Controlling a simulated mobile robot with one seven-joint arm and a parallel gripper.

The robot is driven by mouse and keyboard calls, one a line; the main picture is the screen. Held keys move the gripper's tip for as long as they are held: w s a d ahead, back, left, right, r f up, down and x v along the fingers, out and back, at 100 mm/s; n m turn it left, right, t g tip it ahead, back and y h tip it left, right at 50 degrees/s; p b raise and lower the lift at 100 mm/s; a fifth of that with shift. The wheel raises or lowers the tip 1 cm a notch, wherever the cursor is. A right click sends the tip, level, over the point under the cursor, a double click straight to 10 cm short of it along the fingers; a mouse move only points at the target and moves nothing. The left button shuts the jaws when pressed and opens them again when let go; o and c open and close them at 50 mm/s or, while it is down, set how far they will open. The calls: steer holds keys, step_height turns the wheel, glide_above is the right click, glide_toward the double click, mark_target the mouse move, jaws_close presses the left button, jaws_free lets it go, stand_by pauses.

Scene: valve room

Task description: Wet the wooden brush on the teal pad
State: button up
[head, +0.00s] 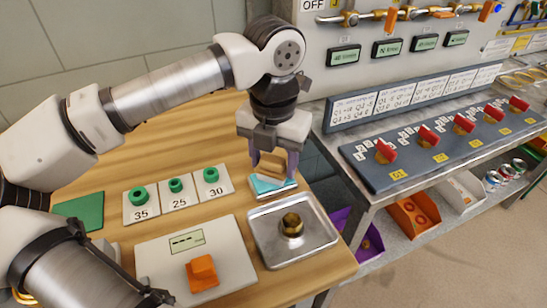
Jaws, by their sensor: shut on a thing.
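My gripper (273,162) points down over the right back part of the wooden table, its two fingers shut on the wooden brush (272,170). The brush is a small tan block between the fingers. Directly below it is the teal pad (262,187), a flat piece with a pale edge lying near the table's right side. The brush covers part of the pad. From this view I cannot tell whether the brush touches the pad or is just above it.
A metal tray (322,240) with a brass nut (291,224) lies in front of the pad. Left are green rings on cards 35, 25 and 30 (212,176), and a scale (231,262) with an orange block (202,273). A bench with red valve handles (386,152) stands right.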

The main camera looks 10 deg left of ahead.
mark_target(274, 157)
stand_by(0.5)
steer(key=shift+r+p, duration=2.05)
steer(key=shift+r, duration=1.5)
